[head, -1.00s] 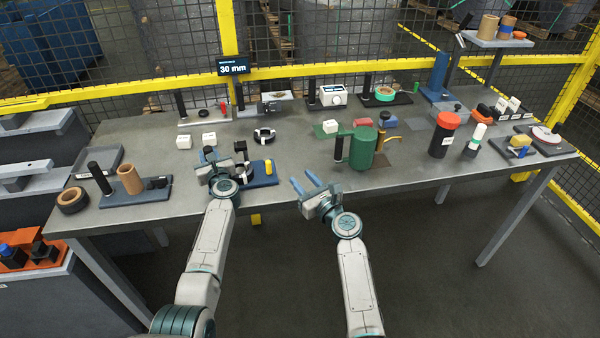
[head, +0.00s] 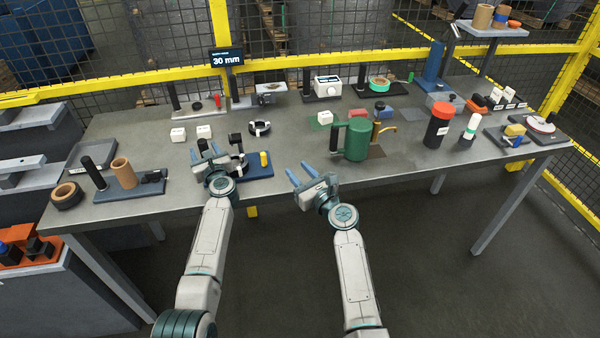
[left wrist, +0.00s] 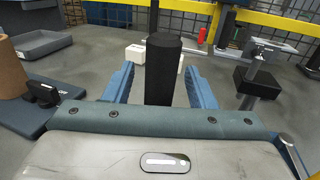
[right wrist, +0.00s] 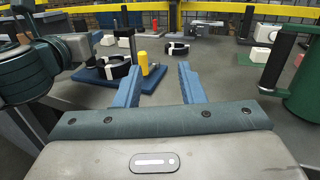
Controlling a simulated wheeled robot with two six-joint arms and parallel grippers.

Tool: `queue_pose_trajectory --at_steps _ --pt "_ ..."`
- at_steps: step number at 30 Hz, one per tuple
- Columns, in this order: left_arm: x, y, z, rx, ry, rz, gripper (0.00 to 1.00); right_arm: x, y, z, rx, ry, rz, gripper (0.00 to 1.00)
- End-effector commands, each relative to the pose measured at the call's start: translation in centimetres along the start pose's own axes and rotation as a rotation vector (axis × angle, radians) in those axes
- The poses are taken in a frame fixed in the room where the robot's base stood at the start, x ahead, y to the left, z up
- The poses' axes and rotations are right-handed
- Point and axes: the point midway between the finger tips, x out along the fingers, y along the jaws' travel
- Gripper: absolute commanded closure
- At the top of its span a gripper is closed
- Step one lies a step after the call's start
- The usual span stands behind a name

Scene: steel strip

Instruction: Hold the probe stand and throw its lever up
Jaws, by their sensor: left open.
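The likely probe stand has a blue base (head: 258,172) near the table's front edge, with a black post, a black ring and a short yellow peg (head: 264,159). The base and yellow peg (right wrist: 144,62) also show in the right wrist view. My left gripper (head: 206,152) is open at the stand's left; in the left wrist view a thick black upright post (left wrist: 162,70) stands between its fingers, with gaps visible on both sides. I cannot make out which part is the lever.
A green cylinder with a handle (head: 357,140) stands right of the stand. White blocks (head: 204,131) and a black ring (head: 260,128) lie behind it. A blue board with a brown tube (head: 123,172) lies at left. The table front between stand and green cylinder is clear.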

Motion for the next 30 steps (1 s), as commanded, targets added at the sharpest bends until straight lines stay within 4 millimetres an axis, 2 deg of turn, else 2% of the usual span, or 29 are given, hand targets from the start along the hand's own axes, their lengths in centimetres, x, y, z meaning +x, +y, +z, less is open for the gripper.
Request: queue_pose_trajectory --at_steps 12,17,23,26,29,30 --pt "-8.1 0.0 -0.2 -0.003 0.003 0.000 0.49 0.0 0.0 0.0 -0.001 0.000 0.000 0.64" --pt "-9.7 0.0 -0.1 -0.001 0.002 0.000 0.49 0.0 0.0 0.0 -0.001 0.000 0.000 0.64" --pt "-10.2 0.1 0.0 0.009 -0.004 -0.004 0.49 -0.2 0.0 -0.1 -0.010 0.003 0.002 0.64" --pt "-10.7 0.5 0.4 0.088 -0.043 -0.043 0.49 -1.4 0.1 -0.8 -0.093 0.025 0.019 0.64" --pt "-12.3 0.9 1.3 0.284 -0.136 -0.137 0.49 -4.2 0.6 -2.3 -0.289 0.076 0.068 0.64" --pt "-13.4 1.0 1.6 0.395 -0.185 -0.188 0.49 -5.8 0.9 -3.0 -0.397 0.105 0.099 0.64"
